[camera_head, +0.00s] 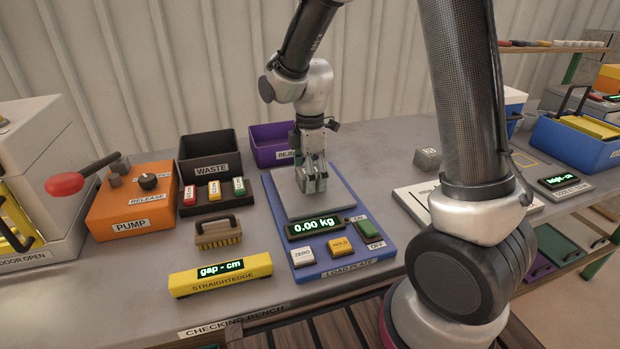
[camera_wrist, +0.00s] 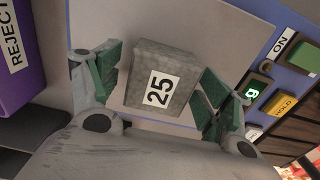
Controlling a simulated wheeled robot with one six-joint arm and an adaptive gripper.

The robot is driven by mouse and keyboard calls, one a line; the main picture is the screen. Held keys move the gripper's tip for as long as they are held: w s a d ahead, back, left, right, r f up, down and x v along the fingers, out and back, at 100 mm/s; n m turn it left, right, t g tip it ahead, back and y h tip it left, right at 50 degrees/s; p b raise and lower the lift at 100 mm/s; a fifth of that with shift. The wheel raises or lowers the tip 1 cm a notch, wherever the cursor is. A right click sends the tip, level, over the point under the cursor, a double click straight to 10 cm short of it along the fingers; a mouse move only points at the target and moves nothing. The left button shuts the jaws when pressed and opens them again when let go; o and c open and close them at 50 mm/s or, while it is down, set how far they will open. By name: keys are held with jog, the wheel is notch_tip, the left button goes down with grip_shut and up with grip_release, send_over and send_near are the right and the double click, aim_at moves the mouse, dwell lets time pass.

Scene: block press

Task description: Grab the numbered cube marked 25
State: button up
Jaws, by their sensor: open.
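The grey cube marked 25 (camera_wrist: 163,78) shows in the wrist view, between the two green-padded fingers of my gripper (camera_wrist: 160,97). Gaps show between the cube and both fingers, so the gripper is open around or just above it. The cube is over the grey plate of the blue load-plate scale, whose readout shows 0.00 kg. In the head view my gripper (camera_head: 313,180) points down over the grey plate (camera_head: 335,195), and its fingers largely hide the cube there. I cannot tell whether the cube touches the plate.
A black waste bin (camera_head: 209,158) and a purple reject bin (camera_head: 268,146) stand behind and left. A yellow straightedge (camera_head: 220,277), a brush (camera_head: 218,232) and an orange pump box (camera_head: 132,205) lie left. Another grey cube (camera_head: 427,159) sits to the right on the bench.

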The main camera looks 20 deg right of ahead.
jog(key=c, duration=1.5)
